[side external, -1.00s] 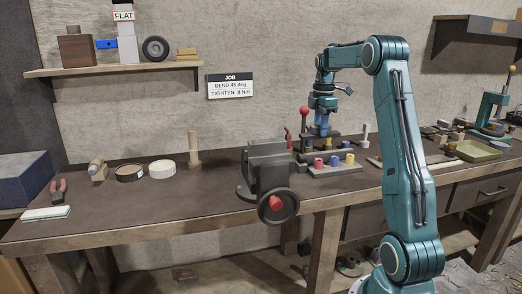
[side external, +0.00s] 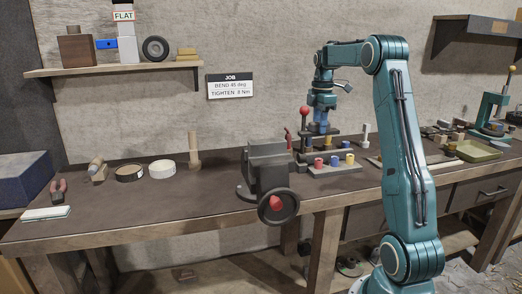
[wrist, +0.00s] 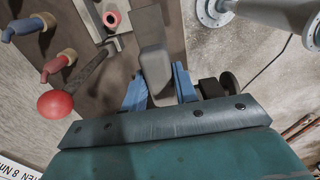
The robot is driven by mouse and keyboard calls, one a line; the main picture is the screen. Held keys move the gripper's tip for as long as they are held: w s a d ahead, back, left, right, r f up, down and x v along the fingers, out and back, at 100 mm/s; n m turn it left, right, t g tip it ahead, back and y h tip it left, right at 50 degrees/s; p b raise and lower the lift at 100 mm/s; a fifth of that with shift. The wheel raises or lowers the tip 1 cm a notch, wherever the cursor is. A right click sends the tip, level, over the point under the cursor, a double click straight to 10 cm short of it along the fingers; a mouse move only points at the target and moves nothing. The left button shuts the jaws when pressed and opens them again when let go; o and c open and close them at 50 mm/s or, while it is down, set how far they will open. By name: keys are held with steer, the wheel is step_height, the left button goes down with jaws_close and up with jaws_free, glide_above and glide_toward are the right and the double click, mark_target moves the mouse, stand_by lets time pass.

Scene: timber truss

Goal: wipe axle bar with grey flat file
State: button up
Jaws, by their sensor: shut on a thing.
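My gripper (wrist: 160,88) is shut, its blue fingers on either side of a grey flat-sided piece (wrist: 153,62) that looks like the grey flat file. In the side view my gripper (side external: 322,120) is low over the bench behind the vise, close to the red-knobbed lever. The file is too small to make out there. The axle bar cannot be picked out with certainty in either view.
A dark vise (side external: 268,165) with a round handwheel stands at the bench's front edge. A rack (side external: 335,168) with coloured pieces and a red-knobbed lever (side external: 304,112) are near my gripper.

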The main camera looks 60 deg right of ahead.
steer(key=w+a+r, duration=0.6)
steer(key=w+a, duration=0.3)
steer(key=a, duration=0.2)
step_height(320, 180, up, 4)
glide_above(249, 142)
steer(key=shift+s+a, duration=0.1)
steer(key=shift+s, duration=0.05)
steer(key=shift+f, duration=0.1)
steer(key=shift+f, duration=3.65)
steer(key=shift+s+d+f, duration=0.35)
steer(key=shift+s+d, duration=0.4)
steer(key=shift+d, duration=0.05)
steer(key=shift+c, duration=0.3)
steer(key=shift+s+d, duration=2.9)
steer(key=shift+w+a, duration=3.7)
steer(key=shift+r, duration=4.1)
